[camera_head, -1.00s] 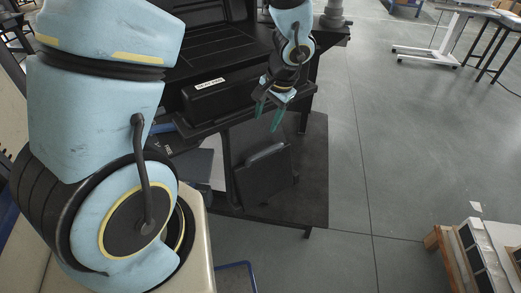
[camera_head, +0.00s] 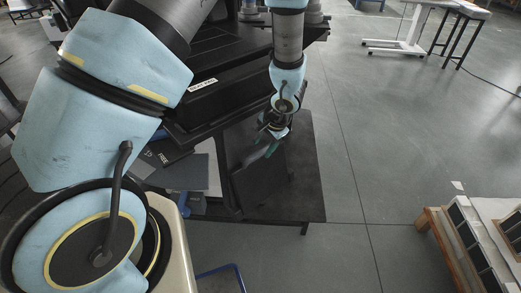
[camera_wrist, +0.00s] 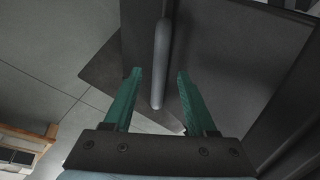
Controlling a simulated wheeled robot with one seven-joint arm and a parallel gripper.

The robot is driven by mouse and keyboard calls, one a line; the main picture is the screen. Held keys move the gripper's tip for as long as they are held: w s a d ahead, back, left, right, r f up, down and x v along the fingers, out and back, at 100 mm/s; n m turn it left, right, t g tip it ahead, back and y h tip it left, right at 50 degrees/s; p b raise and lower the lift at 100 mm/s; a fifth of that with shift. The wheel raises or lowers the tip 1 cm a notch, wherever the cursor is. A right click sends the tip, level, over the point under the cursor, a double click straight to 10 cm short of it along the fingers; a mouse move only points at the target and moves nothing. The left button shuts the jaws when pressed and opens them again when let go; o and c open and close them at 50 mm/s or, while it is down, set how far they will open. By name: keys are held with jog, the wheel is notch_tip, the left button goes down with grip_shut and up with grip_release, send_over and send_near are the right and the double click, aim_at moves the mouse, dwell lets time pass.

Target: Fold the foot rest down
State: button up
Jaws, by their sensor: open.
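The foot rest (camera_head: 262,184) is a dark flat panel standing tilted up over a dark base plate, in the middle of the head view. A grey rounded bar sits along its upper edge; the bar (camera_wrist: 161,50) shows clearly in the wrist view, beside the dark panel face (camera_wrist: 235,60). My gripper (camera_head: 266,143) is open, with green fingers, just above the panel's top edge. In the wrist view my gripper's fingertips (camera_wrist: 160,73) appear on either side of the bar. I cannot tell whether they touch it. Nothing is held.
A black column housing with a white label (camera_head: 203,85) stands behind the foot rest. The dark base plate (camera_head: 308,185) spreads on the grey floor. A wooden pallet with boxes (camera_head: 440,240) is at the lower right. The floor to the right is open.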

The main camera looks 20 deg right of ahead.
aim_at(260, 152)
jog(key=shift+x, duration=1.55)
grip_shut()
